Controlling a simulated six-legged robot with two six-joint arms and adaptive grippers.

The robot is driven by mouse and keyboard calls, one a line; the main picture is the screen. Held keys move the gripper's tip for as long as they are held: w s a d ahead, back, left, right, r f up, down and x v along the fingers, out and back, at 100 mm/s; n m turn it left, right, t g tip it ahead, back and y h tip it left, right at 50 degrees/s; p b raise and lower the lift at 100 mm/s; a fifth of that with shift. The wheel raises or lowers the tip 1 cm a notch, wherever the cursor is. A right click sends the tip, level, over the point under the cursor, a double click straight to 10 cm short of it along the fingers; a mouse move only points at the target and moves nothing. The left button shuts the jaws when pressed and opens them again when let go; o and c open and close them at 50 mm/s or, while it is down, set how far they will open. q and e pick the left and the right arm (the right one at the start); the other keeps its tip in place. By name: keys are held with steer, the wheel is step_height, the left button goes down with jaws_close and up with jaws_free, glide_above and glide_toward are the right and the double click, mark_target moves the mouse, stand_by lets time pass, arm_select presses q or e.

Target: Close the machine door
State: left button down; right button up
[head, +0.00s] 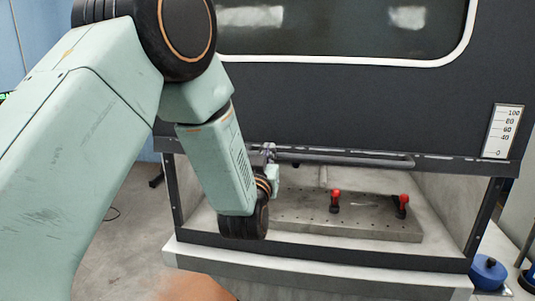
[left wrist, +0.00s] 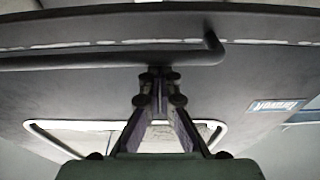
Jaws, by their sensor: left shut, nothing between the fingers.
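The machine door (head: 350,105) is a dark panel with a white-rimmed window, raised above an open gap at the front of the machine. A grey bar handle (head: 345,160) runs along its lower edge. My left gripper (head: 268,150) is at the left part of this handle, partly hidden behind my own wrist. In the left wrist view, its fingertips (left wrist: 160,75) are together and empty, right beside the handle bar (left wrist: 110,61). I cannot tell whether they touch it. The door panel (left wrist: 70,95) fills most of that view. My right gripper is not in view.
Inside the gap lies a metal plate (head: 375,223) with two red-knobbed clamps (head: 335,197). The machine's front sill (head: 330,258) runs below the opening. A scale label (head: 504,130) is at the right. A blue round object (head: 488,273) stands at the lower right.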

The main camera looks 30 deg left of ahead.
arm_select(q)
step_height(320, 180, down, 36)
steer(key=b, duration=2.3)
